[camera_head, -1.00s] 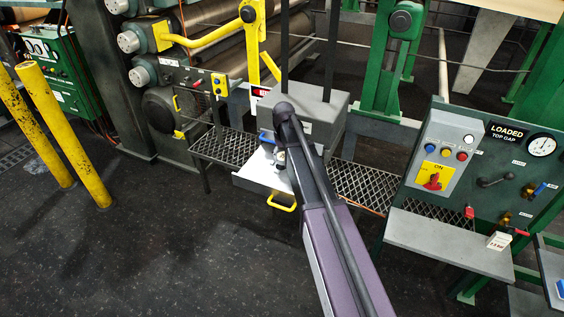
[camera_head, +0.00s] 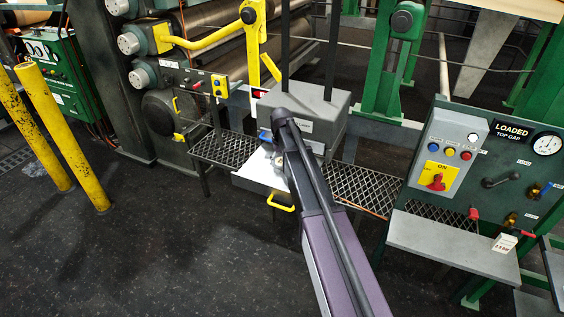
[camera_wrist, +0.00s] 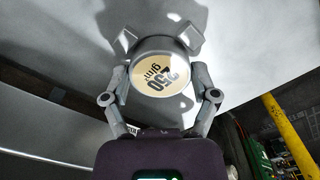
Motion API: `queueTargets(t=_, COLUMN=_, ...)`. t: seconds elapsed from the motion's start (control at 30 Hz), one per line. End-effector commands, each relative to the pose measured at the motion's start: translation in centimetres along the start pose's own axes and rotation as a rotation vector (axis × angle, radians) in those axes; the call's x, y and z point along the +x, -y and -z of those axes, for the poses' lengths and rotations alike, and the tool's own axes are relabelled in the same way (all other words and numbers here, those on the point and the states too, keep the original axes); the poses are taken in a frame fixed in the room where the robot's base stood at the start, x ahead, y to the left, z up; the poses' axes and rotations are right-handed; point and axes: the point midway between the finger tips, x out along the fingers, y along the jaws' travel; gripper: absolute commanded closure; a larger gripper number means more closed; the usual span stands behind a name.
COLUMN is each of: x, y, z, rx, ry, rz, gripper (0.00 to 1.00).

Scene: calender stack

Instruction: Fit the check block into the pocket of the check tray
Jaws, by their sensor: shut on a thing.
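In the wrist view my gripper (camera_wrist: 161,82) is shut on a round grey check block (camera_wrist: 160,54) with a cream face printed "250 g/m²". The fingers grip its two sides. Behind it is a pale grey surface (camera_wrist: 65,50), apparently the check tray. In the head view a pale tray-like plate (camera_head: 256,172) with a yellow handle lies under the end of my arm. My arm covers part of the plate and hides the block there. I cannot make out the pocket or whether the block touches the surface.
A grey box-shaped weight (camera_head: 318,112) with dark uprights stands just behind the plate. Mesh shelving (camera_head: 362,186) runs to both sides. A control panel (camera_head: 480,165) with a grey ledge stands at right. Yellow posts (camera_head: 62,140) stand at left, with open dark floor between.

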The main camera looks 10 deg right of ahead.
Motion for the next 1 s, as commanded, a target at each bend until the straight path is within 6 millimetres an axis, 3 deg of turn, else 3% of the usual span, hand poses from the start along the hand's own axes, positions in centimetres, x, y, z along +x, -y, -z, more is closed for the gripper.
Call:
queueTargets(t=0.13, x=0.4, y=0.0, z=0.0, rx=0.000, ry=0.000, rz=0.000, gripper=0.81)
queueTargets(t=0.17, x=0.3, y=0.0, z=0.0, rx=0.000, ry=0.000, rz=0.000, gripper=0.18)
queueTargets(t=0.2, x=0.3, y=0.0, z=0.0, rx=0.000, ry=0.000, rz=0.000, gripper=0.06)
queueTargets(t=0.23, x=0.3, y=0.0, z=0.0, rx=0.000, ry=0.000, rz=0.000, gripper=0.00)
queueTargets(t=0.73, x=0.2, y=-0.1, z=0.0, rx=0.001, ry=0.000, rz=0.000, gripper=0.00)
queueTargets(t=1.0, x=-0.9, y=-0.1, z=0.0, rx=0.001, ry=0.000, rz=0.000, gripper=0.00)
